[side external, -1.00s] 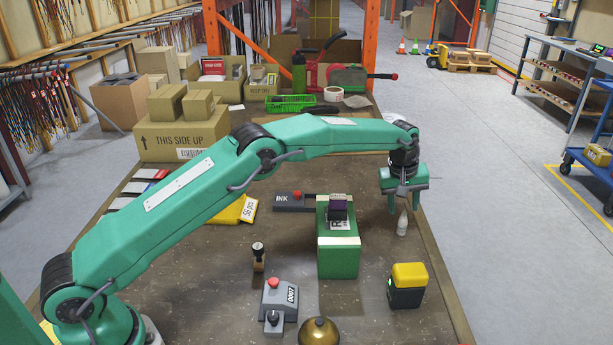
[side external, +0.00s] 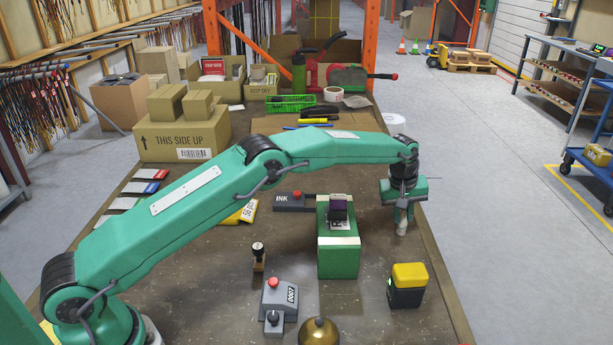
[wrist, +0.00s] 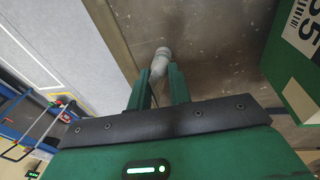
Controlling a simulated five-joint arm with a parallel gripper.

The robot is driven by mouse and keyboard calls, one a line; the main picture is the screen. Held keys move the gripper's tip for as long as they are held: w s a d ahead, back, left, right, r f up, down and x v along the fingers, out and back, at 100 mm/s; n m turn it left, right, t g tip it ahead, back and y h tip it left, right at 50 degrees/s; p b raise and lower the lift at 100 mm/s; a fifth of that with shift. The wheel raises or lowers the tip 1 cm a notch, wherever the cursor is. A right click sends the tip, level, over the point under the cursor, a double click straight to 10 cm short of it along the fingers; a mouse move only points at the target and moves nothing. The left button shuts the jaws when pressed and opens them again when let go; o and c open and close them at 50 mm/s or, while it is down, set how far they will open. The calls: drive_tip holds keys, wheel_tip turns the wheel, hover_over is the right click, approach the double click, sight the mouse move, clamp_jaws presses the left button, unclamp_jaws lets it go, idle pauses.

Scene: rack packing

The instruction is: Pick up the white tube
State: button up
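The white tube (side external: 402,229) stands upright on the table near its right edge. Its lower part shows below my gripper (side external: 403,217), which hides its upper part. In the wrist view, the white tube (wrist: 160,63) sits between the tips of my gripper's two green fingers (wrist: 160,72). The fingers look close against it on both sides, so my gripper appears shut on it. The tube's base still looks to be on the table.
A green block-shaped stand (side external: 338,257) with a dark purple-topped item (side external: 338,210) is just left of my gripper. A yellow-and-black box (side external: 407,285) stands in front. An ink pad (side external: 291,202) lies further left. The table's right edge (side external: 440,262) is close by.

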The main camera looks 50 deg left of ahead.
sight(403, 214)
clamp_jaws()
drive_tip(key=shift+r, duration=0.1)
drive_tip(key=shift+w+v, duration=0.2)
drive_tip(key=shift+v, duration=0.8)
drive_tip(key=shift+w+v, duration=0.2)
drive_tip(key=shift+v, duration=0.75)
drive_tip(key=s+d+r, duration=0.7)
drive_tip(key=s+d, duration=0.1)
drive_tip(key=shift+d, duration=0.35)
